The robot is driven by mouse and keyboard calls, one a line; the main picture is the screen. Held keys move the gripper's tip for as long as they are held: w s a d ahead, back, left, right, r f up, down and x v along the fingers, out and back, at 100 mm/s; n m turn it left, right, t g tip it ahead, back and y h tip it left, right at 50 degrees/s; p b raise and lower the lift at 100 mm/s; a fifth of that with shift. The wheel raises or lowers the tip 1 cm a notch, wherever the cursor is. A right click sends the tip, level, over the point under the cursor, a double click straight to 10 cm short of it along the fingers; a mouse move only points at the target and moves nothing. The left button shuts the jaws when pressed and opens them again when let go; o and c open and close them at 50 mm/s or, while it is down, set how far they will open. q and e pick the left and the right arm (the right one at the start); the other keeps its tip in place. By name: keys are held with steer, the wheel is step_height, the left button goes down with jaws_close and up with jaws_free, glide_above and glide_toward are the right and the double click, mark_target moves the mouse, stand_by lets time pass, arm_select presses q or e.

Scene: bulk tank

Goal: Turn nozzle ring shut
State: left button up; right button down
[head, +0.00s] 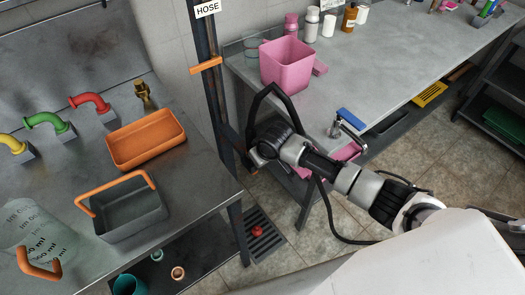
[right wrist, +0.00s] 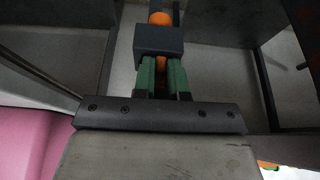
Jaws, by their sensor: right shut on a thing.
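My right gripper (head: 256,158) is at the dark post under the HOSE sign (head: 207,8); its fingertips are hard to make out in the head view. In the right wrist view its green-padded fingers (right wrist: 162,80) are shut on a narrow part with some orange between them, seemingly the nozzle. A dark grey block (right wrist: 158,40) sits just beyond the fingers, with a rounded orange piece (right wrist: 160,18) past it. I cannot tell which part is the ring or how far it is turned. A black hose (head: 272,92) loops up beside the gripper. My left gripper is out of view.
A steel counter at left holds an orange tray (head: 146,140), a grey orange-handled basket (head: 128,212), a clear jug (head: 38,235) and coloured taps. A pink bin (head: 287,64) and bottles stand on the right bench (head: 385,62). A floor drain (head: 262,238) lies between.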

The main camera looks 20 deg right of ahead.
steer(key=shift+a, duration=0.1)
stand_by(0.5)
steer(key=c, duration=1.2)
jaws_free()
steer(key=shift+o, duration=0.2)
steer(key=shift+r, duration=0.15)
steer(key=v, duration=1)
steer(key=shift+s+r+p, duration=0.2)
steer(key=shift+s+p, duration=0.05)
steer(key=shift+p, duration=0.2)
